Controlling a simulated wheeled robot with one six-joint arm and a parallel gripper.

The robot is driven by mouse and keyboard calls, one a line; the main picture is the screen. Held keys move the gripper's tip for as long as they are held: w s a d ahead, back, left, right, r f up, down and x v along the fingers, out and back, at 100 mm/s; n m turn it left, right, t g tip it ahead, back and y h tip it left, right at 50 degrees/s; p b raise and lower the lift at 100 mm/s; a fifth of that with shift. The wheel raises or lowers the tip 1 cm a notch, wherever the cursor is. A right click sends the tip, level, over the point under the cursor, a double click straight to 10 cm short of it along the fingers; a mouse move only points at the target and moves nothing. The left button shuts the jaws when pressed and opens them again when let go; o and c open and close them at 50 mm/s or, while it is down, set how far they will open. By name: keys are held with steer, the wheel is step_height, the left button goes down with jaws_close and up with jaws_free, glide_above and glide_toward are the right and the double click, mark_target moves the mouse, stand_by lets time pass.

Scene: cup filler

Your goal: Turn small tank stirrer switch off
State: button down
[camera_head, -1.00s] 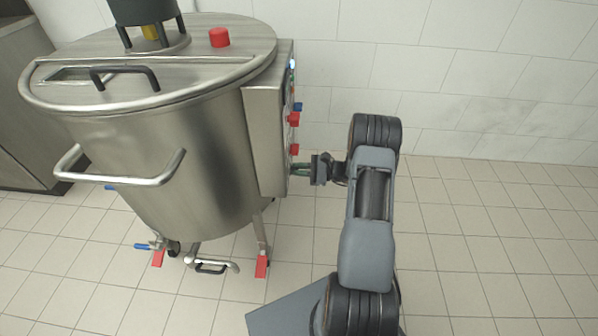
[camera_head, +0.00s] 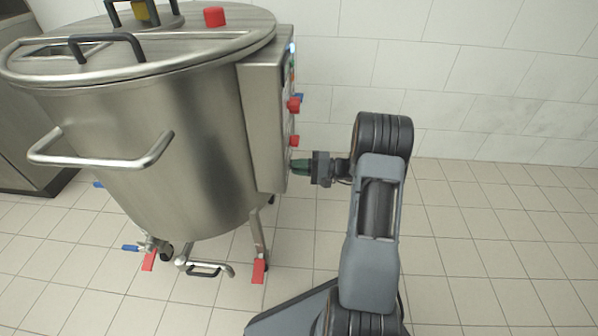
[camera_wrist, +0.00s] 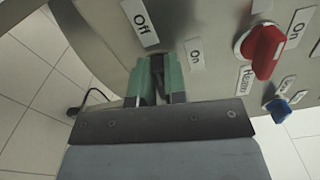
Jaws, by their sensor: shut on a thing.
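The small steel tank (camera_head: 170,150) stands at the left in the head view, with a steel control box (camera_head: 262,130) on its right side. My gripper (camera_head: 300,166) is at the lower part of the box's panel face. In the wrist view my gripper's green fingers (camera_wrist: 157,76) are shut on a dark switch (camera_wrist: 157,64) on the panel. The fingers hide most of this switch, so its exact setting cannot be told. An "Off" label (camera_wrist: 140,22) is beside the fingers at upper left, and an "On" label (camera_wrist: 195,54) is at their right.
A red knob (camera_wrist: 265,50) and a blue knob (camera_wrist: 278,108) are on the panel to the right of my fingers. Red knobs (camera_head: 293,105) also show above my gripper in the head view. The tiled floor (camera_head: 480,240) at the right is clear.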

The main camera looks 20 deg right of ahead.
steer(key=shift+f+n+b, duration=0.15)
steer(key=shift+n+b, duration=0.6)
steer(key=shift+n, duration=0.35)
steer(key=c, duration=1.2)
jaws_free()
steer(key=shift+o, duration=0.2)
steer(key=shift+d, duration=0.1)
steer(key=p+v, duration=0.3)
steer(key=v, duration=1)
steer(key=shift+s+d, duration=0.25)
steer(key=shift+p, duration=0.3)
